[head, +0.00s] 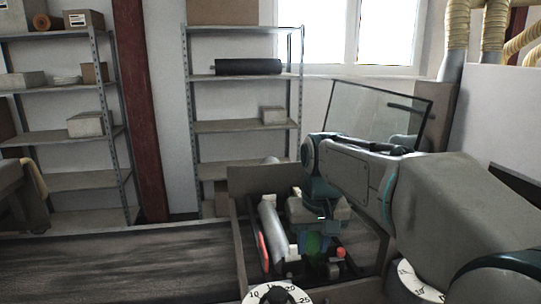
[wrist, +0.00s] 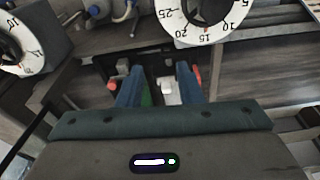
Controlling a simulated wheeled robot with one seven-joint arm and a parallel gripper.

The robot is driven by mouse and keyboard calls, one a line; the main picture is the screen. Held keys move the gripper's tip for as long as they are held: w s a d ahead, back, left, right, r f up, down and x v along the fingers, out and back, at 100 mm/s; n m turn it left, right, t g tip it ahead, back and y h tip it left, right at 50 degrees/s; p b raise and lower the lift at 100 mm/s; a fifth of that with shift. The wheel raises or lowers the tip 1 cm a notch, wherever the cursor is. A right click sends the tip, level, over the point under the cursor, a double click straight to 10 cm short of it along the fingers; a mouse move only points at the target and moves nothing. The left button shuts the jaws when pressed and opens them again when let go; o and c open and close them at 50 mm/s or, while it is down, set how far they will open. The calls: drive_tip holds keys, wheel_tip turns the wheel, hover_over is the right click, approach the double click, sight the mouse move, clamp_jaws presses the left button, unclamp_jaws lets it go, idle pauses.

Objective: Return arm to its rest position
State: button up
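My arm reaches in from the right in the head view and bends down over an open-topped machine box (head: 240,205). My gripper (head: 312,232) points down into this box, and its fingertips are hard to make out there. In the wrist view, the two blue fingers of my gripper (wrist: 160,82) stand apart with a clear gap. Nothing is visibly held between them. Small white and green parts show beyond and between the fingers, below the gripper.
A grey roller (head: 272,228) and small red parts lie in the box around my gripper. A dark conveyor belt (head: 110,265) runs left. White numbered dials (head: 276,294) sit at the front. A tilted glass panel (head: 372,112) stands behind my arm. Shelves (head: 243,127) line the wall.

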drive_tip(key=s+d+f, duration=0.3)
drive_tip(key=s+f, duration=0.2)
drive_tip(key=s, duration=0.3)
drive_tip(key=s+d+f+m+t, duration=0.1)
drive_tip(key=s+d+f, duration=0.2)
drive_tip(key=s, duration=0.5)
drive_tip(key=shift+s+d+f, duration=0.15)
drive_tip(key=shift+s+f, duration=0.25)
drive_tip(key=shift+f, duration=0.45)
idle(1.0)
